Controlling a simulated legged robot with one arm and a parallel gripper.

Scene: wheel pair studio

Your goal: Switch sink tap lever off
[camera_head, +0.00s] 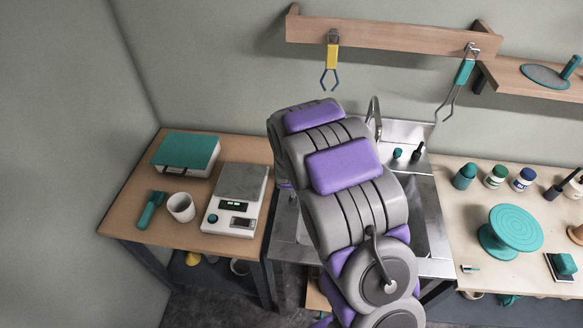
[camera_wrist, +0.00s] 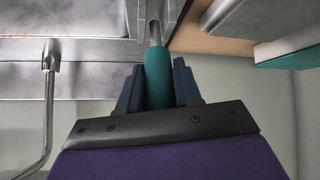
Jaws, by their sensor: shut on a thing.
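In the wrist view, the two dark blue fingers of my gripper (camera_wrist: 158,68) are on either side of a teal cylindrical handle, the tap lever (camera_wrist: 158,82). The gripper is shut on it. A short metal stem joins the lever to a grey bracket at the top of that view. The curved metal tap spout (camera_wrist: 48,95) is to the left, apart from the gripper. In the head view, the spout (camera_head: 375,112) rises behind my arm at the back of the steel sink (camera_head: 430,225). My arm hides the lever and gripper there.
A wooden table (camera_head: 125,222) at left holds a scale (camera_head: 237,190), a white cup (camera_head: 181,207) and a teal-topped box (camera_head: 186,150). A bench at right holds a teal turntable (camera_head: 512,228) and several jars. Tongs (camera_head: 332,58) hang from the wall rail (camera_head: 390,34).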

